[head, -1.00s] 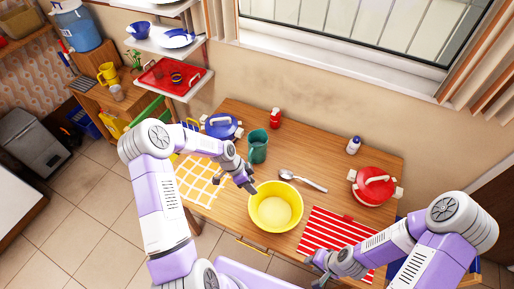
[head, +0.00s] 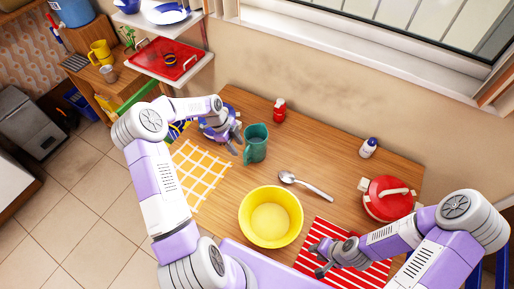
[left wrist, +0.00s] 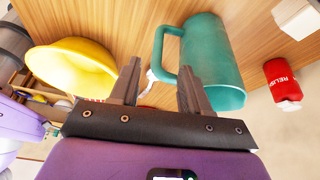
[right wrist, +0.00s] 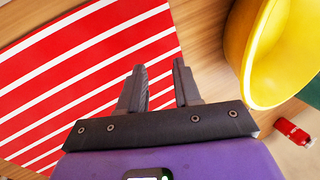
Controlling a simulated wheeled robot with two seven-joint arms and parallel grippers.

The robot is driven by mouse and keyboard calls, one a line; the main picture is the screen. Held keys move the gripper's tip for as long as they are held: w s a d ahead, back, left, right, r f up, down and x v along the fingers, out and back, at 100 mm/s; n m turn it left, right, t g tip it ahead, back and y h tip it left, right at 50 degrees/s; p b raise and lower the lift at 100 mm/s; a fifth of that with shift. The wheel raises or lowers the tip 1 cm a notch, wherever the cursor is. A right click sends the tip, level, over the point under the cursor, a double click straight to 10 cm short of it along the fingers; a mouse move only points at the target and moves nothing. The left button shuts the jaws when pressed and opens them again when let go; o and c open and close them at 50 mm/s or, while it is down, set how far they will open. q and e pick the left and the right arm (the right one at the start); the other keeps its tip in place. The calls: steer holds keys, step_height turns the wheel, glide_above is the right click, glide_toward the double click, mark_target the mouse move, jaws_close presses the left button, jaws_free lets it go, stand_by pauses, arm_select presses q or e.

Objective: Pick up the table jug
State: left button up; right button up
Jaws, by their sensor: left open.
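The teal table jug (head: 256,143) stands upright on the wooden table, left of centre in the head view. My left gripper (head: 238,146) is open just left of it. In the left wrist view the jug (left wrist: 215,62) fills the upper middle, and its handle (left wrist: 158,52) appears between the open fingertips (left wrist: 158,76). The right-hand finger overlaps the jug's edge in that picture; I cannot tell whether it touches. My right gripper (head: 322,268) is open and empty over the red-striped cloth (right wrist: 75,80).
A yellow bowl (head: 270,217) stands in front of the jug, with a spoon (head: 305,186) to its right. A red bottle (head: 279,110) is behind the jug. A red pot (head: 388,199) and a white bottle (head: 368,147) are at the right. A yellow checked cloth (head: 198,178) lies left.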

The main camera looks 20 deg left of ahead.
mark_target(253, 149)
arm_select(q)
steer(key=x, duration=0.7)
steer(key=shift+s+d+f, duration=0.1)
steer(key=shift+f, duration=0.05)
steer(key=c, duration=0.8)
jaws_close()
stand_by(0.5)
